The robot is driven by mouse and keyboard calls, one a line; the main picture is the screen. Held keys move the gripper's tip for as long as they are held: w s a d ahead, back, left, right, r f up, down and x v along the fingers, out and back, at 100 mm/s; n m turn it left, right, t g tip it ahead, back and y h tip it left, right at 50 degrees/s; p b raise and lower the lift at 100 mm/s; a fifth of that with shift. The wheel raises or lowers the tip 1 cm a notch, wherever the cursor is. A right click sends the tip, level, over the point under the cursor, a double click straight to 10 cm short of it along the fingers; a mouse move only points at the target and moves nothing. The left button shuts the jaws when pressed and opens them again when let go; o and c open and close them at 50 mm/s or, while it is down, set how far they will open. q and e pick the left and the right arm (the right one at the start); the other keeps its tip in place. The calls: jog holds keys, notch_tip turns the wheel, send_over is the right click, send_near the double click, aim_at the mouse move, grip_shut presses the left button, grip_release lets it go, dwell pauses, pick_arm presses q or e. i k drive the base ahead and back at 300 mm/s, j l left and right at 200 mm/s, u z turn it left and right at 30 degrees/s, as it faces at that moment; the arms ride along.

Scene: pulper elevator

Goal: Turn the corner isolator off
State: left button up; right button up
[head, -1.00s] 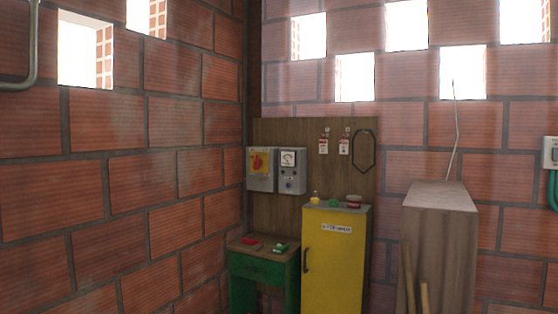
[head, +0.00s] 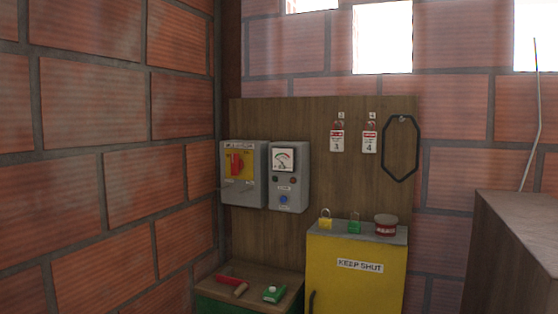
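The corner isolator (head: 243,173) is a grey box on the wooden backboard, near the room corner, left of centre in the head view. It has a yellow plate with a red rotary handle (head: 237,165). The handle appears roughly upright, but its marked position is too small to read. A grey meter box (head: 287,178) with a dial and a blue button is mounted right beside it. Neither of my grippers shows in the head view.
A yellow cabinet (head: 351,275) marked KEEP SHUT stands right of the isolator, with padlocks (head: 325,219) and a red-and-white item (head: 386,226) on top. A low green table (head: 283,281) below carries small red and green things. A tall box (head: 515,235) stands at right.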

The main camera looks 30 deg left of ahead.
aim_at(237, 164)
jog(key=j+z, duration=0.2)
jog(key=j, duration=0.4)
jog(key=j+z, duration=0.15)
jog(key=j, duration=0.45)
jog(key=k+j+z, duration=0.2)
jog(key=j, duration=0.4)
jog(key=j+z, duration=0.15)
jog(key=j, duration=0.45)
